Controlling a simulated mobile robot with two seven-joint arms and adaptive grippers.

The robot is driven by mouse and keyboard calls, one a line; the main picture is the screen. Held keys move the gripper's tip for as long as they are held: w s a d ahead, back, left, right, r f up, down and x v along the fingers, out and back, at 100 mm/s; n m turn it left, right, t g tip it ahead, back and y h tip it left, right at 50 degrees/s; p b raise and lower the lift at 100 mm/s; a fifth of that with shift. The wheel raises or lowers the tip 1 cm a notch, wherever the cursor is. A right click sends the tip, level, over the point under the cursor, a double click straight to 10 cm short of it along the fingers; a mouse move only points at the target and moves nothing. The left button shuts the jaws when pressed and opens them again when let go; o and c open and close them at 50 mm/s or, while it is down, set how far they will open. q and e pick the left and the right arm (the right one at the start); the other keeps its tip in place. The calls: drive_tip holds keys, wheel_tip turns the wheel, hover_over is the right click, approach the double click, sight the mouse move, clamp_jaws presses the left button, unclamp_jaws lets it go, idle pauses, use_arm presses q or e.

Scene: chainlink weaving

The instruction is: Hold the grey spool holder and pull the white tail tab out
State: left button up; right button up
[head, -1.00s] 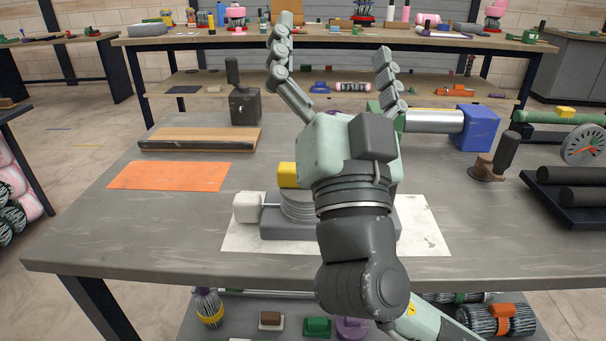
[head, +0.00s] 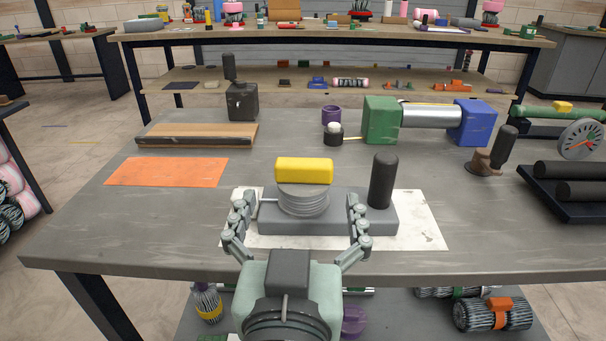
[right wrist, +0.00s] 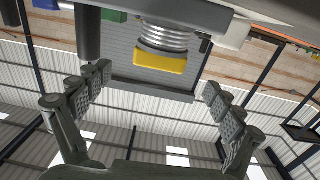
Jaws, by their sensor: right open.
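The grey spool holder (head: 330,222) sits on a white sheet on the table, with a ribbed grey spool (head: 303,201), a yellow block (head: 304,170) on top and an upright black handle (head: 382,181) at its right end. My right gripper (head: 298,200) is open in front of the holder, a finger toward each side, apparently not closed on anything. The white tail tab (right wrist: 232,32) shows in the right wrist view beside the spool; in the head view the gripper's left finger mostly hides it. The spool and yellow block (right wrist: 160,59) also show in the right wrist view. My left gripper is not in view.
An orange sheet (head: 167,171) and a wooden board (head: 197,135) lie left. A roller with green (head: 381,120) and blue end blocks stands behind. A black tray (head: 570,201) with dark rolls is at the right. The table's front left is clear.

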sight(304, 175)
drive_tip(key=w, duration=0.9)
drive_tip(key=shift+d, duration=0.15)
drive_tip(key=shift+c, duration=0.2)
drive_tip(key=shift+s, duration=0.1)
drive_tip(key=c, duration=0.3)
idle(0.3)
drive_tip(key=c, duration=1.2)
drive_tip(key=shift+c, duration=0.2)
